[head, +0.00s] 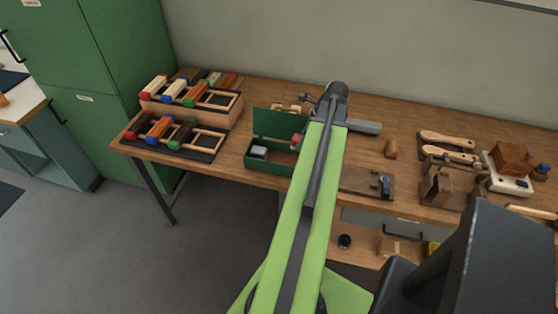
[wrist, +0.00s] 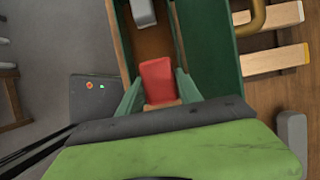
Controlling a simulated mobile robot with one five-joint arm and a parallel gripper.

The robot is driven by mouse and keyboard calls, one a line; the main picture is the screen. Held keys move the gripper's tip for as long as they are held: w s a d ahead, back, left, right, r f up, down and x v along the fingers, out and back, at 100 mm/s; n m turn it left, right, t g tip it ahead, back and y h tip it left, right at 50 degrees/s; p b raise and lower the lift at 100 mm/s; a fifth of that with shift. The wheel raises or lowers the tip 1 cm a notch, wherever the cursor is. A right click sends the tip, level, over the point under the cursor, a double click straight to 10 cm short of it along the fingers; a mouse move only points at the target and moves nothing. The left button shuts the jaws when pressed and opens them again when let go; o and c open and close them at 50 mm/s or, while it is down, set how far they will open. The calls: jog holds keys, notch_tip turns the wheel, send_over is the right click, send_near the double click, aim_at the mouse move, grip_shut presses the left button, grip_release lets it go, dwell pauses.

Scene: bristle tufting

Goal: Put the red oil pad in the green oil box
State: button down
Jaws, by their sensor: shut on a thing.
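The red oil pad (wrist: 157,78) is held between the fingers of my gripper (wrist: 158,92) in the wrist view. A small part of the pad (head: 295,140) also shows in the head view, beside my arm. The green oil box (head: 262,169) stands on the bench with its lid (head: 280,122) raised at the back. In the wrist view the pad overlaps the brown inside of the box, between the green wall (wrist: 122,38) and the upright lid (wrist: 208,50). Whether it touches the floor of the box I cannot tell. My arm hides the gripper in the head view.
A grey block (head: 259,152) sits in the left part of the box. Racks with coloured blocks (head: 176,138) stand to the left on the bench. A dark board (head: 362,181), wooden brushes (head: 447,141) and a small wooden piece (head: 391,149) lie to the right.

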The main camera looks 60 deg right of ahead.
jog(key=b, duration=0.4)
send_near(276, 160)
jog(key=shift+w+a+f, duration=0.4)
jog(key=shift+w+f, duration=0.35)
jog(key=shift+w, duration=0.1)
jog(key=shift+w+a, duration=0.1)
jog(key=shift+w, duration=0.1)
notch_tip(276, 160, down, 4)
jog(key=b, duration=0.4)
jog(key=shift+f, duration=0.2)
jog(key=shift+r, duration=0.25)
jog(key=shift+f, duration=0.2)
jog(key=c, duration=0.8)
grip_release()
jog(key=shift+r, duration=0.1)
